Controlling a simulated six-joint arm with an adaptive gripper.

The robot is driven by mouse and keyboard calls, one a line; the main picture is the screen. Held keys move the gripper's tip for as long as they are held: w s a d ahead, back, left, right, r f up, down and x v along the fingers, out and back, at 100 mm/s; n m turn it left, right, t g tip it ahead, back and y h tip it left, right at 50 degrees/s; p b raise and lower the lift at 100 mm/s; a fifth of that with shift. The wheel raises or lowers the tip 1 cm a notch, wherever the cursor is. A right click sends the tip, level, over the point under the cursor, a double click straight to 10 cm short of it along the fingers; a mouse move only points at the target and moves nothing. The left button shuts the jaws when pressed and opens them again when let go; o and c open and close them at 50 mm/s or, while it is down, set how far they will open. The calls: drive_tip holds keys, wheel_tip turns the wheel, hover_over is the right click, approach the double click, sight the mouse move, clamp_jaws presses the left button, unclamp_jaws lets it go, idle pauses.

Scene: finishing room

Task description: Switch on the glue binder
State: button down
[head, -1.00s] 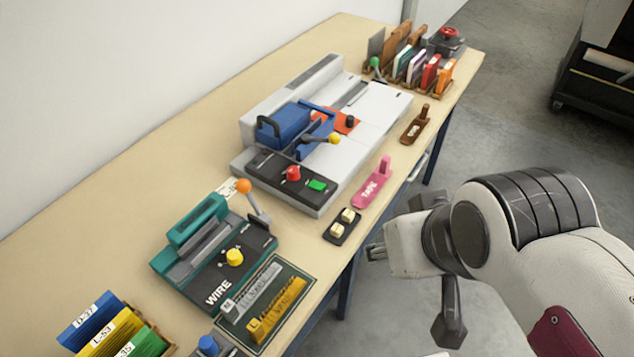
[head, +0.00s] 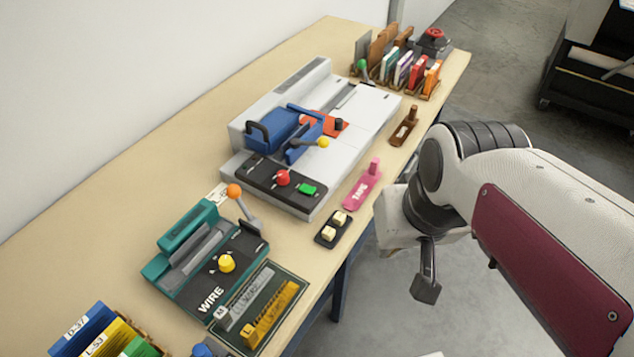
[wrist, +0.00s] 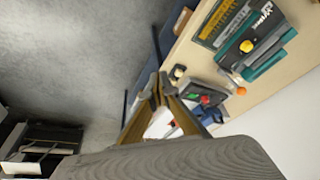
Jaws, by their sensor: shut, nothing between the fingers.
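The glue binder (head: 350,145) is the large pale grey machine on the bench, with a blue clamp (head: 285,130) and a yellow-tipped lever (head: 323,142). Its black front panel (head: 258,178) carries a red knob (head: 283,178) and a green button (head: 307,189). In the wrist view the green button (wrist: 194,98) and red knob (wrist: 206,99) show just right of my gripper (wrist: 159,90). My gripper's fingers are together and empty.
A teal wire binder (head: 185,260) stands at front left, with an orange-tipped lever (head: 234,191). Along the bench edge lie a pad with two cream blocks (head: 333,229), a pink tape holder (head: 360,192) and a brown tool (head: 403,132). Book racks stand at both ends.

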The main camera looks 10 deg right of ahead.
drive_tip(key=w+f+n+t+y, duration=0.1)
drive_tip(key=w+n+y, duration=0.4)
drive_tip(key=w, duration=1.8)
drive_tip(key=shift+w+a+f+n+t, duration=0.35)
drive_tip(key=shift+f+n, duration=0.35)
drive_tip(key=shift+n, duration=2)
drive_tip(key=shift+a+f, duration=0.1)
hover_over(308, 189)
drive_tip(key=s+d, duration=0.2)
drive_tip(key=f, duration=0.9)
drive_tip(key=shift+w+a+f, duration=0.1)
drive_tip(key=shift+w+a, duration=0.1)
drive_tip(key=shift+w, duration=0.05)
drive_tip(key=shift+s+d+f, duration=0.1)
drive_tip(key=shift+f, duration=1.15)
